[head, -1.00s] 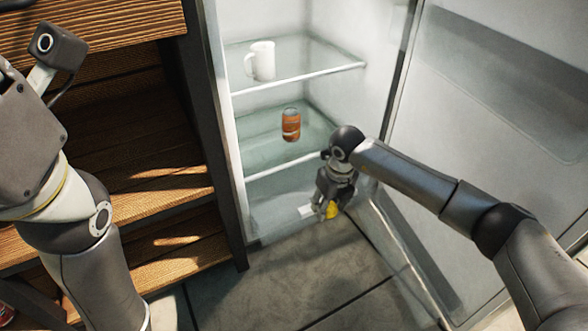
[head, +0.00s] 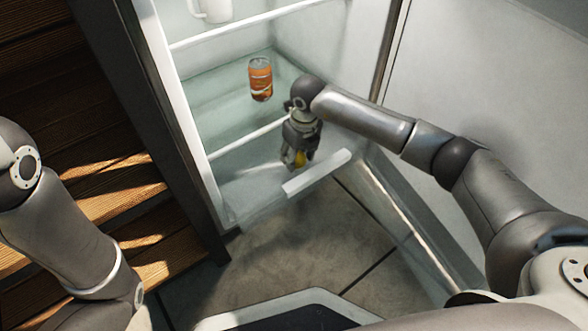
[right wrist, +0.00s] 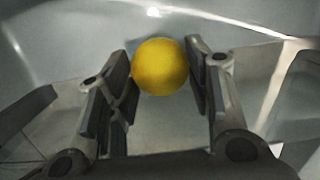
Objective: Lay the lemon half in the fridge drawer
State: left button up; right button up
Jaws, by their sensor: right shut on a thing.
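The yellow lemon half (head: 300,160) is between the fingertips of my right gripper (head: 296,164). In the right wrist view the lemon half (right wrist: 160,67) shows as a round yellow shape with a finger on each side. The fridge drawer (head: 245,198) is the clear bin at the bottom of the open fridge, with a white front handle bar (head: 317,173). In the head view the gripper is over the drawer area, just behind the bar. I cannot tell how far the lemon half is from the drawer floor. My left gripper is out of view; only its arm shows.
An orange-brown can (head: 260,79) stands on the glass shelf above the drawer, left of my right wrist. A white mug (head: 214,8) is on a higher shelf. The open fridge door (head: 480,95) is at the right. Wooden shelving (head: 85,130) stands at the left.

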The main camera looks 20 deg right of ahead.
notch_tip(320, 180, down, 6)
jog(key=b, duration=0.4)
jog(key=shift+f, duration=0.1)
jog(key=o, duration=1)
